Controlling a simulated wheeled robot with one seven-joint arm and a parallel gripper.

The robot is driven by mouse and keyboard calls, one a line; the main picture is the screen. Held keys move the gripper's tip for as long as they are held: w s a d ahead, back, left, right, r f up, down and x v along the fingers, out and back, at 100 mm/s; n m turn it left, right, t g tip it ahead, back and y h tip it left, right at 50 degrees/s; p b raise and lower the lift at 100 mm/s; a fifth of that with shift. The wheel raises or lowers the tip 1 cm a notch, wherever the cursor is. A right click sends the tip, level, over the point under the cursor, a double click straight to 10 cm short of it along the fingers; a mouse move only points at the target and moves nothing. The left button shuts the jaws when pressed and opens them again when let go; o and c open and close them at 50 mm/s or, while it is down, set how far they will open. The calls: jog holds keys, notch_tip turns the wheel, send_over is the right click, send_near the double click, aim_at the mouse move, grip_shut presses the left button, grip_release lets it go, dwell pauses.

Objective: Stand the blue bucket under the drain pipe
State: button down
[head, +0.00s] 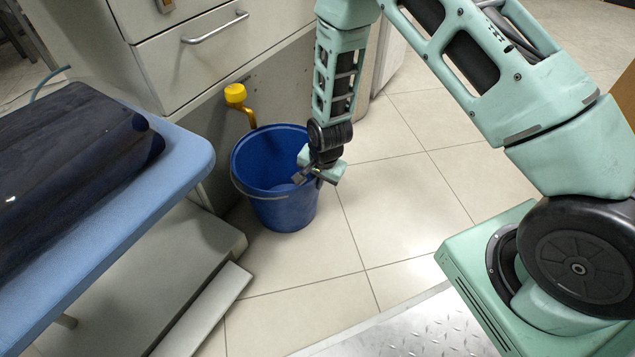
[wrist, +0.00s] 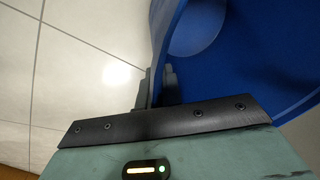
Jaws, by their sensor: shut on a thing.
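The blue bucket (head: 283,212) is upright by the cabinet, seemingly on or just above the floor tiles; a gap under it cannot be told. The yellow drain pipe (head: 250,115) has a knob-like top and comes down to the bucket's far left rim in the head view. Whether its end is over the opening or behind the rim cannot be told. My gripper (head: 312,176) is shut on the bucket's right rim. In the wrist view, my gripper's fingers (wrist: 157,82) pinch the wall of the bucket (wrist: 265,50), whose inside fills the upper right.
A cabinet with a drawer (head: 215,45) stands behind the bucket. A blue padded board (head: 150,205) with dark folded cloth (head: 70,165) is at left, above a grey base (head: 175,265). The tiled floor (head: 400,210) to the right is clear.

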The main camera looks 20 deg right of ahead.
jog(key=shift+w, duration=0.1)
jog(key=c, duration=1.6)
grip_release()
jog(key=shift+f, duration=0.1)
jog(key=shift+o, duration=0.2)
